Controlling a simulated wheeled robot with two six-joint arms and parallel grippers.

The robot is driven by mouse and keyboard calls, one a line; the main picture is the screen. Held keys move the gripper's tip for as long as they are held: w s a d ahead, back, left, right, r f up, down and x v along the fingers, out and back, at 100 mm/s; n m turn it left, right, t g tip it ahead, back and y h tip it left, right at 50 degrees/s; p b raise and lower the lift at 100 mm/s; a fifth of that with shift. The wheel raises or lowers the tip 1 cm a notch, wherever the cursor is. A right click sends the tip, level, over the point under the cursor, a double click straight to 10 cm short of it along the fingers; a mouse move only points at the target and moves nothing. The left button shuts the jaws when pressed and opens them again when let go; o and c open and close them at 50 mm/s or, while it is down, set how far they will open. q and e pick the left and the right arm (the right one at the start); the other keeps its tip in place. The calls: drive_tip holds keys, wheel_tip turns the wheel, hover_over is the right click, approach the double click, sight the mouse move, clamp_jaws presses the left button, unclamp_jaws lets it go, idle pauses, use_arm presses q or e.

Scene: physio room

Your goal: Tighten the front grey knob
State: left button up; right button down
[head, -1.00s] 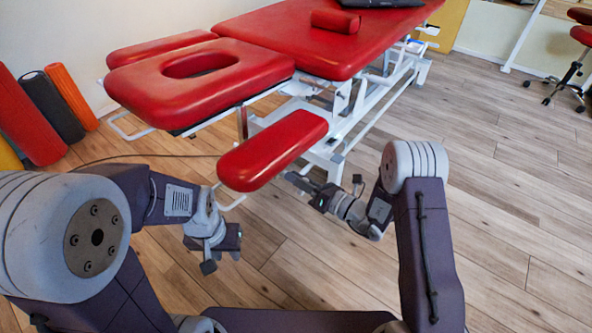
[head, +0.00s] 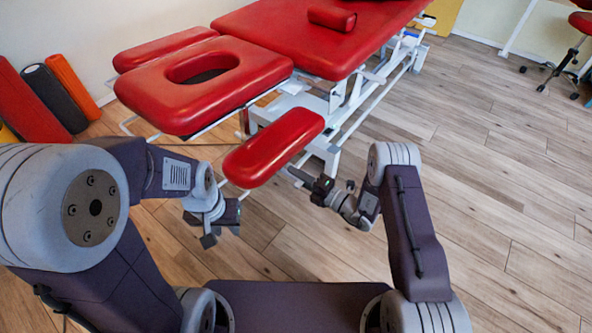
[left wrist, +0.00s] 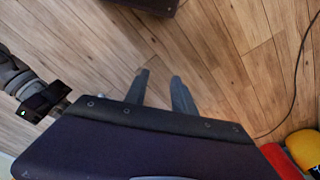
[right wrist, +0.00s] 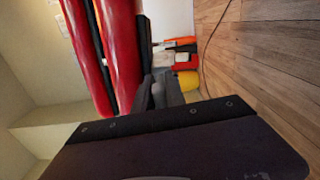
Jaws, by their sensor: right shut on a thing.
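A red armrest pad (head: 273,148) juts out at the near end of the red treatment table (head: 285,35). My right gripper (head: 294,174) is at the pad's right side, close to the white frame. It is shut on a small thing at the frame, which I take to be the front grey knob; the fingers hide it. In the right wrist view the fingers (right wrist: 158,92) are close together, below the red pads. My left gripper (head: 208,238) hangs over the floor left of the pad, apart from the table. Its fingers (left wrist: 160,90) show a gap with only floor between them.
Red, black and orange rollers (head: 55,98) lean by the wall at left. A red bolster (head: 332,17) lies on the table. A red stool (head: 575,55) stands at far right. The wooden floor on the right is clear.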

drive_tip(key=shift+f+m+p, duration=0.1)
drive_tip(key=shift+m+p, duration=0.35)
drive_tip(key=shift+m, duration=0.55)
drive_tip(key=c, duration=1.4)
unclamp_jaws()
drive_tip(key=p+v, duration=0.3)
drive_tip(key=v, duration=0.6)
